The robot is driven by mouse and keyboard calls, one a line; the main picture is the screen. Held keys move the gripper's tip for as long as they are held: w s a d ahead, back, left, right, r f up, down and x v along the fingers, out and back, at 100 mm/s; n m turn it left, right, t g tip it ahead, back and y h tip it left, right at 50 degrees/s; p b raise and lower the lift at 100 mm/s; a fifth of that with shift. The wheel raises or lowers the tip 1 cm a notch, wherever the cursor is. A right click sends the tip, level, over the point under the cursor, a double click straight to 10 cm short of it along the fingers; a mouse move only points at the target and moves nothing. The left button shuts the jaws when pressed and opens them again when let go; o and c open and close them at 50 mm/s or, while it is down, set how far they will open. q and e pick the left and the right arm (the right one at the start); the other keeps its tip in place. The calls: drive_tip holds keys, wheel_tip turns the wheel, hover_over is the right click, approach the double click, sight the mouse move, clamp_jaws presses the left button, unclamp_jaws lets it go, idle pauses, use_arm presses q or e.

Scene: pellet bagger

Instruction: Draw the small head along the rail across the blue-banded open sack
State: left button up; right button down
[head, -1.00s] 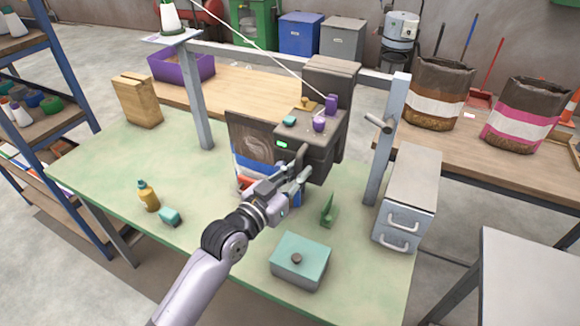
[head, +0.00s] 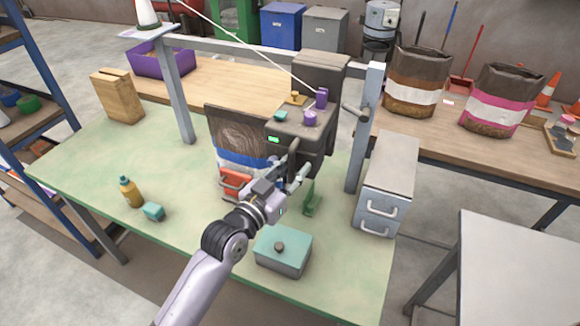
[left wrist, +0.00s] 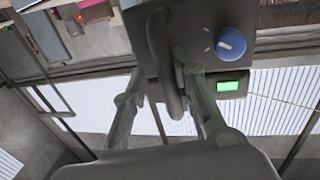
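The small head (head: 306,140) is a dark grey housing with a green display and purple parts on top. It stands at the right edge of the blue-banded sack (head: 238,136), which is brown with a white and blue band. My left gripper (head: 298,169) is in front of the head. In the left wrist view, the head's face (left wrist: 200,30) shows a blue knob and a lit display. Its dark upright handle (left wrist: 164,60) lies between my spread fingers (left wrist: 165,100), with a clear gap at the left finger. My right gripper is out of view.
A red-handled item (head: 235,184) sits before the sack. A grey post (head: 364,130) and drawer unit (head: 388,185) stand at right.

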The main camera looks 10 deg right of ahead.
use_arm(q)
drive_tip(key=shift+o, duration=1.2)
drive_tip(key=shift+s+d, duration=0.2)
drive_tip(key=shift+d, duration=0.05)
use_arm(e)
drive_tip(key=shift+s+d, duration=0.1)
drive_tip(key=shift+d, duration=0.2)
use_arm(q)
drive_tip(key=shift+w+a, duration=0.1)
drive_tip(key=shift+w, duration=0.05)
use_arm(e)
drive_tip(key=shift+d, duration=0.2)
use_arm(q)
drive_tip(key=v, duration=1.2)
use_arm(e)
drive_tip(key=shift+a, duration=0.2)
